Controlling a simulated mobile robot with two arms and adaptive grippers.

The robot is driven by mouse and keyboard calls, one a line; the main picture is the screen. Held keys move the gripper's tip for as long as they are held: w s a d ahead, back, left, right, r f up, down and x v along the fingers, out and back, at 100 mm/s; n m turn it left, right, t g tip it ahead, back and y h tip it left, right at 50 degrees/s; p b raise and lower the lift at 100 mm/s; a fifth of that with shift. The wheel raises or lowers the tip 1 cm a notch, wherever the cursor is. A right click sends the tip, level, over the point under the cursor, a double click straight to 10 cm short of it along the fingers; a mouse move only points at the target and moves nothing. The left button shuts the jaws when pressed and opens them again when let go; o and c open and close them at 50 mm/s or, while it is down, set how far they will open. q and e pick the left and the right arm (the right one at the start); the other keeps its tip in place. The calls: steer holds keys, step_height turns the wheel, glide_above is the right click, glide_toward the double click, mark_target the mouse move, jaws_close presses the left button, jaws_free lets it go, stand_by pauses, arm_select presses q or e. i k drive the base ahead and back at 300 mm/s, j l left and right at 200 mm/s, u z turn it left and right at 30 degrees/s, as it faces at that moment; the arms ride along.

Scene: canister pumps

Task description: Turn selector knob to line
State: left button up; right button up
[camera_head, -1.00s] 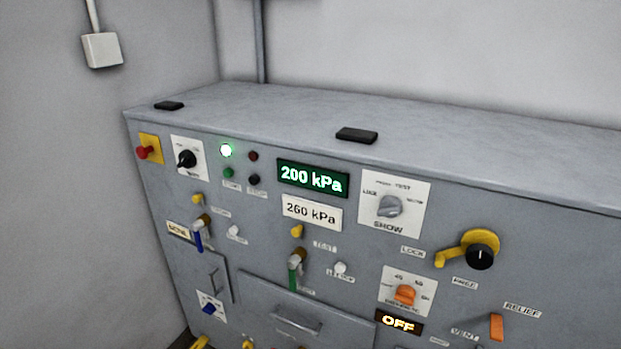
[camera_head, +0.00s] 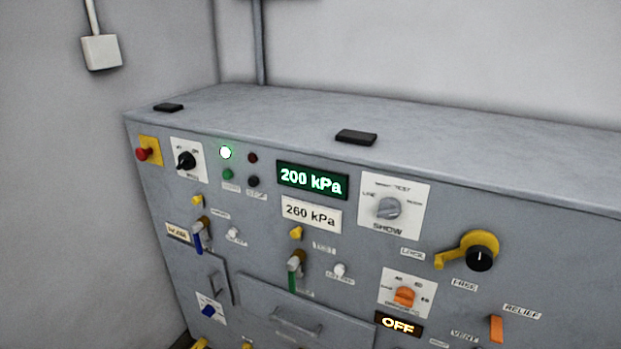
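The grey selector knob (camera_head: 388,208) sits on a white plate (camera_head: 420,192) marked SHOW, on the upper right part of the grey cabinet front. Labels stand around the knob; the left one appears to read LINE and an upper one TEST. I cannot tell for sure which label the knob points at. The green display (camera_head: 312,180) to its left reads 200 kPa, and the white plate (camera_head: 311,213) below that reads 260 kPa. Neither of my grippers shows in the view.
A yellow handle with a black hub (camera_head: 480,257) sticks out right of the knob. An orange knob (camera_head: 404,296) is below it, over an OFF display (camera_head: 398,324). A black block (camera_head: 356,137) lies on the cabinet top (camera_head: 250,115). The space before the selector knob looks clear.

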mark_target(389, 208)
steer(key=k+l+z, duration=0.15)
steer(key=k, duration=0.3)
steer(key=k+l+z, duration=0.1)
steer(key=k+l, duration=0.2)
steer(key=k, duration=0.15)
steer(key=k+l+z, duration=0.15)
steer(key=k+l, duration=0.15)
steer(key=k, duration=0.15)
